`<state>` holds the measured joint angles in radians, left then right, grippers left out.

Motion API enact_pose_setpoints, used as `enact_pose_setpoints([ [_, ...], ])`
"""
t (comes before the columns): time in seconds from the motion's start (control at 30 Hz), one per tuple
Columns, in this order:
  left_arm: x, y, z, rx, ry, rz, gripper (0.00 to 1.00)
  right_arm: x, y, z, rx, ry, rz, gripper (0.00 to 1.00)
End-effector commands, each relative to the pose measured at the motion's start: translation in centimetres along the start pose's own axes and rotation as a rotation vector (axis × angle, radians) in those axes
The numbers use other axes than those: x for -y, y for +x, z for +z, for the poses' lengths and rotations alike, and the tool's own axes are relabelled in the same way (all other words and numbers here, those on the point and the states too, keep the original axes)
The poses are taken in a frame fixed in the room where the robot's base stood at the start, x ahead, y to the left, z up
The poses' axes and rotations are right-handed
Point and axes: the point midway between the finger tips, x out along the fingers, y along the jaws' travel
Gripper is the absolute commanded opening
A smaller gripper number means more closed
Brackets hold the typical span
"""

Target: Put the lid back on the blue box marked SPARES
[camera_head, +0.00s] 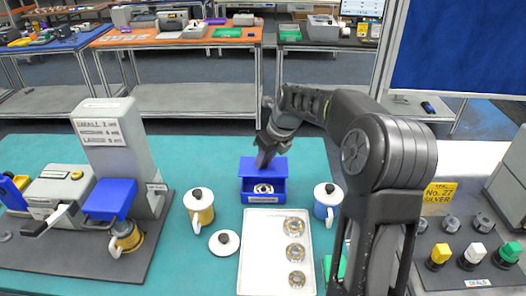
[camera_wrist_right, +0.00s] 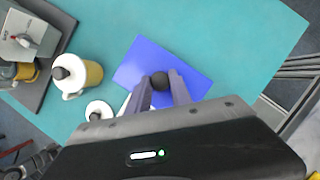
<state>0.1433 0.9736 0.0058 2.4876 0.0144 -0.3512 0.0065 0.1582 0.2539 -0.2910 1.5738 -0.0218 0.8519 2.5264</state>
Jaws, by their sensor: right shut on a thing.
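The blue box (camera_head: 247,197) stands on the teal mat behind the white tray. My right gripper (camera_head: 263,160) is above the lid. In the right wrist view its two fingers (camera_wrist_right: 160,88) are shut on the black knob (camera_wrist_right: 159,80) of the blue lid (camera_wrist_right: 195,80). My left gripper is not in view.
A white tray (camera_head: 253,271) with three metal rings lies in front. A loose white lid (camera_head: 224,243) is beside it. A yellow mug (camera_head: 203,214) and a blue mug (camera_head: 321,211) flank the box. A grey machine (camera_head: 122,150) stands at the left. Mat behind the box is clear.

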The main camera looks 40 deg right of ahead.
Motion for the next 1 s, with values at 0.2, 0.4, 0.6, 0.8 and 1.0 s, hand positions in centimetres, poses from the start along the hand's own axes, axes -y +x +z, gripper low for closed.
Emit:
enact_pose_setpoints([
  [0.2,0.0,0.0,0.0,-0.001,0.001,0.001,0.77,0.1,-0.1,0.1,0.003,-0.002,-0.002,0.00],
  [0.4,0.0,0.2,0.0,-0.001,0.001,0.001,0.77,0.1,0.2,0.0,0.002,-0.002,-0.002,0.00],
  [0.6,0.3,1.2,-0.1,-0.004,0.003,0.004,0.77,0.1,1.2,-0.5,0.002,-0.002,-0.002,0.00],
  [0.8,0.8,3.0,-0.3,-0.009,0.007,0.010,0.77,0.1,3.0,-1.2,0.002,-0.002,-0.002,0.00],
  [1.0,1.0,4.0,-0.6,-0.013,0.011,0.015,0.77,0.1,4.5,-1.8,0.002,-0.002,-0.002,0.00],
])
